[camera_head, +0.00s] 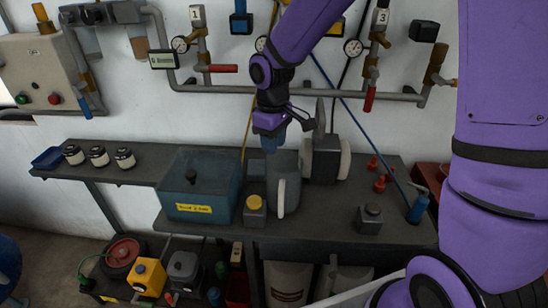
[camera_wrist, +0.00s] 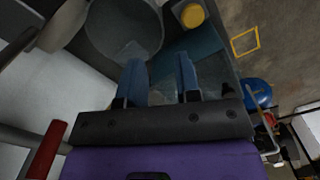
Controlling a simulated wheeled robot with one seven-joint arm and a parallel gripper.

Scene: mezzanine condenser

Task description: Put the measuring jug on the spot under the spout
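The measuring jug (camera_head: 291,168), a grey translucent vessel with a pale upright handle, stands on the dark bench in the head view. In the wrist view its round open top (camera_wrist: 122,28) lies just beyond my fingertips. My gripper (camera_head: 273,143) is above the jug's left rim, pointing down. In the wrist view the gripper (camera_wrist: 160,72) has two blue fingers spread apart with nothing between them. Whether a finger touches the jug cannot be told. I cannot clearly pick out the spout or the spot under it; my arm hides part of the pipework.
A teal tank (camera_head: 182,208) stands left of the jug, with a yellow-capped bottle (camera_head: 254,212) close in front. A round-ended grey device (camera_head: 325,160) stands right of the jug. Pipes with red-handled valves (camera_head: 369,98) hang above.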

